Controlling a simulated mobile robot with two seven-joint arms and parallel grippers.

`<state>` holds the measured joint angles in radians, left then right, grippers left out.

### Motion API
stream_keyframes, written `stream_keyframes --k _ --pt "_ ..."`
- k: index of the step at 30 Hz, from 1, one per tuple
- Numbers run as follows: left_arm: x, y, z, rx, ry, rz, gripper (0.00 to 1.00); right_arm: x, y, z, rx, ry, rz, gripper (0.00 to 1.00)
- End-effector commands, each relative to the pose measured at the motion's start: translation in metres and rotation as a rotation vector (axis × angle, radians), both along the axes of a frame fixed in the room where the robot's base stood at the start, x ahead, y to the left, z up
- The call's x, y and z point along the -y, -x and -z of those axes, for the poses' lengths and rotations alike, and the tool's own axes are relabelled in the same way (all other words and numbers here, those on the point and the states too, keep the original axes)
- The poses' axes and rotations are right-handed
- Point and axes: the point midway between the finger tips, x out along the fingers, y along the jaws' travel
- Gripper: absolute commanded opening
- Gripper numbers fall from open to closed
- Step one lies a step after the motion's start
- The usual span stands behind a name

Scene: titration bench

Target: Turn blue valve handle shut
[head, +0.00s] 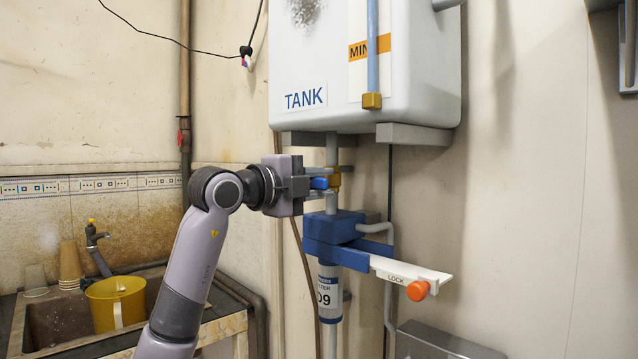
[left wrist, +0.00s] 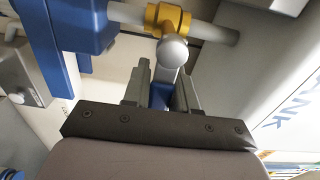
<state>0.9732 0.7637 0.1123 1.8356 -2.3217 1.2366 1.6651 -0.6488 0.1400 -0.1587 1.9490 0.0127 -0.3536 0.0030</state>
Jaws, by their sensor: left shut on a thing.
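The blue valve handle (head: 319,183) sits under the tank at a brass valve body (head: 334,178) on a grey vertical pipe. My left gripper (head: 308,184) reaches in from the left and is shut on the handle. In the left wrist view the blue handle (left wrist: 160,96) shows between the two fingers (left wrist: 161,92), with the brass valve body (left wrist: 167,19) and a round grey knob just beyond. Much of the handle is hidden by the fingers. My right gripper is not in view.
The white tank (head: 365,70) hangs above. Below the valve is a blue filter head (head: 335,226) with a white lever marked LOCK (head: 408,270) and an orange knob (head: 417,291). A sink with a yellow bucket (head: 117,303) stands at left. The wall at right is mostly clear.

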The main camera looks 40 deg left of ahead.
Motion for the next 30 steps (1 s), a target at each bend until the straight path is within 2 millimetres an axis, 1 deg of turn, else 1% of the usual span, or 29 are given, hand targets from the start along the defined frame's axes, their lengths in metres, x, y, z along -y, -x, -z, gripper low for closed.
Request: stream_keyframes --k 2,3,4,5,14,17,24,27,30 --pt "-0.001 0.0 -0.001 0.003 0.004 -0.001 0.0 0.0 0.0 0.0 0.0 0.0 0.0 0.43" --pt "-0.001 0.0 -0.001 0.003 0.005 -0.001 0.37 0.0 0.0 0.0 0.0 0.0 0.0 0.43" --pt "-0.001 0.0 -0.001 0.003 0.004 -0.001 0.46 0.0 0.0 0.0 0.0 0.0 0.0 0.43" --pt "-0.001 0.0 -0.001 0.003 0.004 -0.001 0.48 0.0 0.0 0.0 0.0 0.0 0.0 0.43" --pt "-0.001 0.002 0.0 0.002 0.001 -0.001 0.48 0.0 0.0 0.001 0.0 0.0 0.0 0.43" --pt "-0.002 0.011 0.001 0.004 0.001 -0.001 0.48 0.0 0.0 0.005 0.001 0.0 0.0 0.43" --pt "-0.005 0.05 0.002 0.004 -0.002 -0.002 0.48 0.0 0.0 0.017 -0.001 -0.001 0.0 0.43" --pt "-0.006 0.063 0.001 0.003 0.001 -0.002 0.48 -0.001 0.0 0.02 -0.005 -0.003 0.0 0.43" --pt "-0.007 0.069 0.0 0.003 0.002 -0.001 0.48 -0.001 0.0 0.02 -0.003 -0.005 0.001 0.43"
